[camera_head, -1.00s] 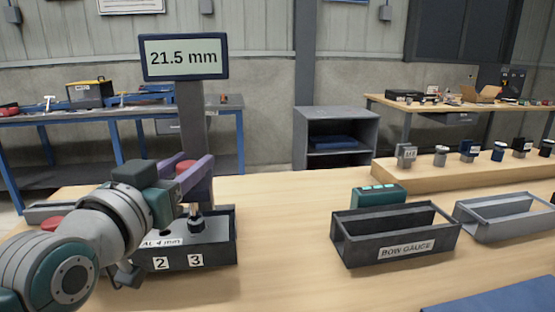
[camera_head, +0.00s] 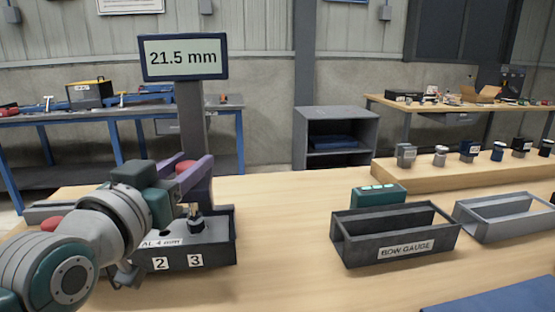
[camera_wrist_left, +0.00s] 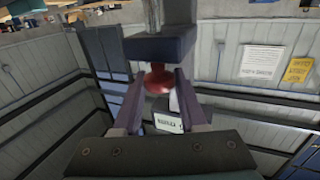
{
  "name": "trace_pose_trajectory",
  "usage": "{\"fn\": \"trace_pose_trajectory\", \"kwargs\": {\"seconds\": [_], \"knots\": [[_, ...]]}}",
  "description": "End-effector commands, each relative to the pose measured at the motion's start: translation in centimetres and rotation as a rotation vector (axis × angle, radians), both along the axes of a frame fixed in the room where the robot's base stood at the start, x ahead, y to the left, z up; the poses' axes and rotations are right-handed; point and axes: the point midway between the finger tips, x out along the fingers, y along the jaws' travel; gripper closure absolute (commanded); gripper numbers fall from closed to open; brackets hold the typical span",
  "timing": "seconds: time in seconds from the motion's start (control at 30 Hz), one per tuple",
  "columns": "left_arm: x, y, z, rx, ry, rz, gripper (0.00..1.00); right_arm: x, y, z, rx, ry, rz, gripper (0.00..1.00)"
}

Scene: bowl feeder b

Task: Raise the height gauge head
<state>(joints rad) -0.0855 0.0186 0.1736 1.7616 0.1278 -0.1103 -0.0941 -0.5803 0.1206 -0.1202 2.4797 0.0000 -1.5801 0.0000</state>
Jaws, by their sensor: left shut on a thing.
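The height gauge stands at the left of the bench, with a grey column (camera_head: 191,118) and a display (camera_head: 184,57) reading 21.5 mm. My left gripper (camera_head: 196,166) is at the column's lower part, its purple fingers partly hiding the gauge head. In the left wrist view, the fingers (camera_wrist_left: 158,88) are shut on the red knob (camera_wrist_left: 158,80), which sits against a dark blue block (camera_wrist_left: 160,47). Below the gripper in the head view is a dark tray (camera_head: 218,254) labelled 2 and 3, with a dark round part (camera_head: 196,222) in it. My right gripper is not in view.
A dark bin (camera_head: 395,250) labelled BOW GAUGE and a grey bin (camera_head: 500,232) stand to the right. A teal box (camera_head: 378,195) is behind the dark bin. Several small parts stand on a raised wooden shelf at the right. Bare bench lies between the trays.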

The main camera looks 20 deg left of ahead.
Motion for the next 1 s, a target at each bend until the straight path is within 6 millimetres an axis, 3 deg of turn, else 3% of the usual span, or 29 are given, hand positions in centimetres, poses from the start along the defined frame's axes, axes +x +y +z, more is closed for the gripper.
{"fn": "trace_pose_trajectory", "kwargs": {"seconds": [0.27, 0.6, 0.93, 0.97, 1.0], "knots": [[0.0, 0.0, 0.3, 0.000, 0.000, 0.000, 1.00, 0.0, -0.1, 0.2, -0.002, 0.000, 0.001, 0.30], [0.0, 0.0, 4.6, 0.001, -0.005, -0.001, 1.00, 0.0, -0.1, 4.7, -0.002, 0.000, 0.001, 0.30], [0.1, 0.0, 4.7, 0.001, -0.014, -0.001, 1.00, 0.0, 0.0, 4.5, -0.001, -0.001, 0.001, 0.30], [0.1, 0.0, 4.7, 0.001, -0.014, -0.001, 0.56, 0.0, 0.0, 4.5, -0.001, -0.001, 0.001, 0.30], [0.1, 0.0, 4.7, 0.001, -0.013, -0.001, 0.51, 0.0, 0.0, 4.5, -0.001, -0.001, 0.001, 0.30]]}}
